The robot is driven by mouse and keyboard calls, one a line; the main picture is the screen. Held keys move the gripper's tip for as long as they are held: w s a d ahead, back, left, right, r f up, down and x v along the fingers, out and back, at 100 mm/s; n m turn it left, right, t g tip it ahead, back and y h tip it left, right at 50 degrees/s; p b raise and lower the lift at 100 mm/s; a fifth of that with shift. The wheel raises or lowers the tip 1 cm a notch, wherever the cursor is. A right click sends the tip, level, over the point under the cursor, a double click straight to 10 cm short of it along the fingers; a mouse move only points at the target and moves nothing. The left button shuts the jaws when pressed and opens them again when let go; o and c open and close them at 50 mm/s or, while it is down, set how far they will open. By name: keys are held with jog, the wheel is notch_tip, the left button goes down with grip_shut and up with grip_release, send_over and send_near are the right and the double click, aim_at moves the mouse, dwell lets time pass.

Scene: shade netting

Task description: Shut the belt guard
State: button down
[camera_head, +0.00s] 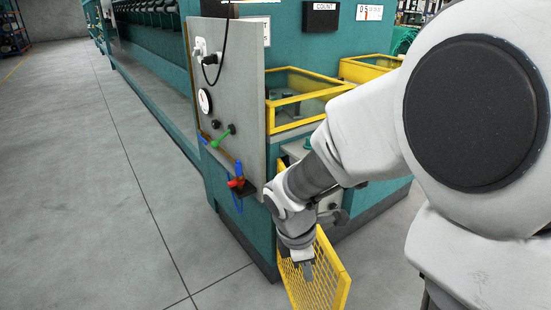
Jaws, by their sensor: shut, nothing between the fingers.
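The belt guard (325,285) is a yellow mesh panel with a solid yellow frame, low at the bottom centre. It stands swung out at an angle from the end of the teal machine (240,215). My gripper (308,272) points down in front of the mesh, near the panel's upper part, with its fingers shut and empty. Whether the fingers touch the guard I cannot tell. My wrist hides part of the guard and its upper edge. My forearm covers most of the opening behind it.
A grey panel (232,105) with a gauge, hoses and coloured valves stands upright on the machine's left corner. Yellow-framed bins (300,95) are on top behind my arm. The grey floor (100,200) on the left is clear.

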notch_tip(320, 180, down, 4)
jog(key=n, duration=0.2)
jog(key=b, duration=0.6)
send_over(325, 297)
jog(key=s+a, duration=0.2)
jog(key=s, duration=0.1)
jog(key=shift+s+a+x, duration=0.15)
jog(key=shift+a+x, duration=0.1)
jog(key=shift+x, duration=1.4)
jog(key=shift+s+a+x, duration=0.2)
jog(key=shift+a+x, duration=0.05)
jog(key=shift+x, duration=1.4)
jog(key=shift+s+a+x, duration=0.15)
jog(key=shift+a+x, duration=0.1)
jog(key=shift+x, duration=1.35)
jog(key=shift+d+f, duration=0.1)
jog(key=shift+f, duration=0.05)
